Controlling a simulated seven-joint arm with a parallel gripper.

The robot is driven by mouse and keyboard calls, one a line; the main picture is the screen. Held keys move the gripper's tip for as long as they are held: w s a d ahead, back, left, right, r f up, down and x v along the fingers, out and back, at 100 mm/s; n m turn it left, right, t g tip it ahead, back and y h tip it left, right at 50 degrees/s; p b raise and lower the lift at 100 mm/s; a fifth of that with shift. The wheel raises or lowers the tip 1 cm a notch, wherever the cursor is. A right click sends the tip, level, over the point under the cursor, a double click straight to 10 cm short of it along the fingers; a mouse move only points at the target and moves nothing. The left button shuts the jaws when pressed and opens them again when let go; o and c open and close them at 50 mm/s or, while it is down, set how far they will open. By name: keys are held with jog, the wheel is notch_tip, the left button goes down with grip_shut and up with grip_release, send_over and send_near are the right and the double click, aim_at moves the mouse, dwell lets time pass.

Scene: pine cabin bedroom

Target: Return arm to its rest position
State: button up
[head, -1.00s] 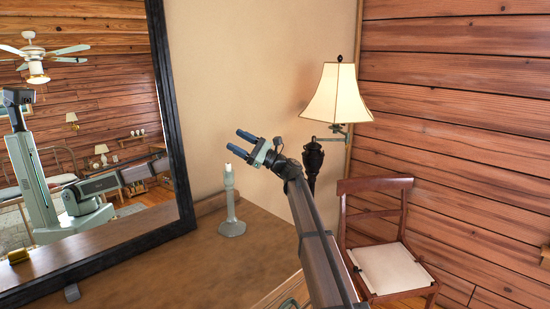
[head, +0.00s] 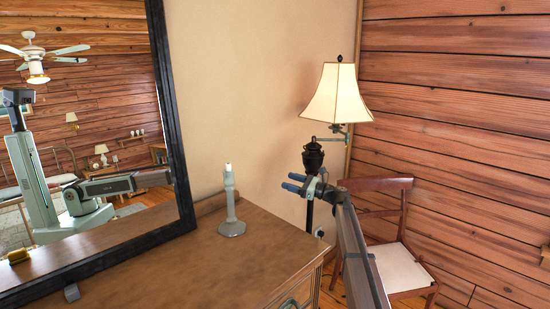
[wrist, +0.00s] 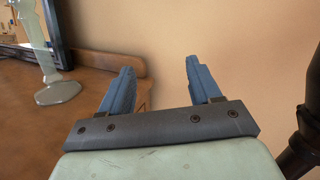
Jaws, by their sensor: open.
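My gripper (head: 297,182) is open and empty, with two blue fingers. In the head view it is to the right of the dresser's corner, in front of the dark lamp stand. In the wrist view its fingers (wrist: 158,86) are spread apart with nothing between them, facing the plain wall. My arm reaches in from the lower right of the head view.
A pale candlestick (head: 231,205) stands on the wooden dresser (head: 190,265), beside a black-framed mirror (head: 172,120). A floor lamp (head: 338,95) stands close behind my gripper. A chair (head: 400,265) is to the right, partly hidden by my arm.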

jog(key=s+d+f+m+g+h, duration=0.25)
jog(key=d+f+m+h, duration=0.2)
jog(key=d+f, duration=1.55)
jog(key=s+a+f+n+g+h, duration=0.2)
jog(key=s+f+n, duration=0.1)
jog(key=s+f, duration=0.6)
jog(key=s+a+f+n+g+h, duration=0.25)
jog(key=s+f, duration=0.35)
jog(key=f, duration=0.6)
jog(key=s+a+f+n+g+h, duration=0.1)
jog(key=s+f+n+g, duration=0.1)
jog(key=s+f, duration=0.7)
jog(key=s+f+n+g+h, duration=0.25)
jog(key=s+f, duration=0.35)
jog(key=s, duration=0.4)
jog(key=s+f+n+g+h, duration=0.2)
jog(key=s+f+n+h, duration=0.15)
jog(key=s+f, duration=0.4)
jog(key=s+a+r+n+h, duration=0.1)
jog(key=s+n, duration=0.4)
jog(key=s, duration=1.2)
jog(key=s+a+r+n+h, duration=0.1)
jog(key=s+a+n, duration=0.2)
jog(key=s, duration=1.5)
jog(key=n+g, duration=0.1)
jog(key=n, duration=0.2)
jog(key=shift+s+r, duration=0.2)
jog(key=shift+r, duration=0.15)
